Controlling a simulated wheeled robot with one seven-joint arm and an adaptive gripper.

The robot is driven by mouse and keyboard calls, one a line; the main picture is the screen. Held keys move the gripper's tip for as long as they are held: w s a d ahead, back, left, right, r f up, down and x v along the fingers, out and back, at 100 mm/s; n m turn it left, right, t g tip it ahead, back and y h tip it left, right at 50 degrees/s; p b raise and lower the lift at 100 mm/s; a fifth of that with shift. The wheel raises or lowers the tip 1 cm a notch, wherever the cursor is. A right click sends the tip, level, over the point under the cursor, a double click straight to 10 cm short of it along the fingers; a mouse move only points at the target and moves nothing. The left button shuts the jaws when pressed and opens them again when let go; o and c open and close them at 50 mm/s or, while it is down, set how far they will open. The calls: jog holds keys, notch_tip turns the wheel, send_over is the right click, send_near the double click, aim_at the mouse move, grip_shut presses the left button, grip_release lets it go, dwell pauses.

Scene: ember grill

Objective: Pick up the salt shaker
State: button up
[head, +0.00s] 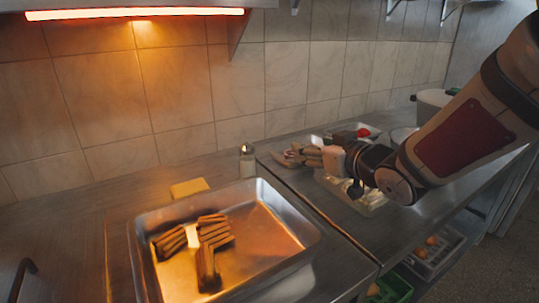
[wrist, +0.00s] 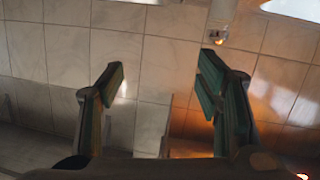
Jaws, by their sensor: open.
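The salt shaker (head: 247,160) is a small clear jar with a metal cap. It stands upright on the steel counter by the tiled wall, behind the tray's far right corner. In the wrist view the shaker (wrist: 222,17) appears upside down at the top, right of centre, partly cut off by the frame edge. My gripper (head: 288,157) is to the right of the shaker in the head view, its fingers pointing left. The wrist view shows the fingers (wrist: 163,70) spread with nothing between them. The shaker is beyond the fingertips, apart from them.
A metal tray (head: 140,262) with several stacked brown pieces fills the front. A yellow block (head: 189,187) lies behind it. Containers with food, one holding a red item (head: 363,132), stand behind and under my arm. A glowing heat lamp (head: 135,13) hangs above the tiled wall.

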aim_at(252, 151)
jog(key=a+f+y+b, duration=0.1)
jog(key=a+f, duration=0.1)
jog(key=w+a+f+n+y+b, duration=0.1)
jog(key=a+y, duration=0.1)
jog(key=a+f+y+b, duration=0.1)
jog(key=a+f+y, duration=0.1)
jog(key=shift+w+f+n, duration=0.25)
jog(key=shift+f+n, duration=0.1)
jog(key=shift+n, duration=0.05)
jog(key=shift+s+a+f+g+y, duration=0.2)
jog(key=shift+a+g+y, duration=0.1)
jog(key=shift+a+y, duration=0.3)
jog(key=b+x, duration=0.1)
jog(key=x, duration=1.3)
jog(key=shift+s+a+r+b, duration=0.1)
jog(key=shift+s+b, duration=0.1)
jog(key=shift+b, duration=0.2)
grip_shut()
notch_tip(252, 151, up, 10)
jog(key=shift+r+p, duration=0.1)
jog(key=shift+p, duration=1)
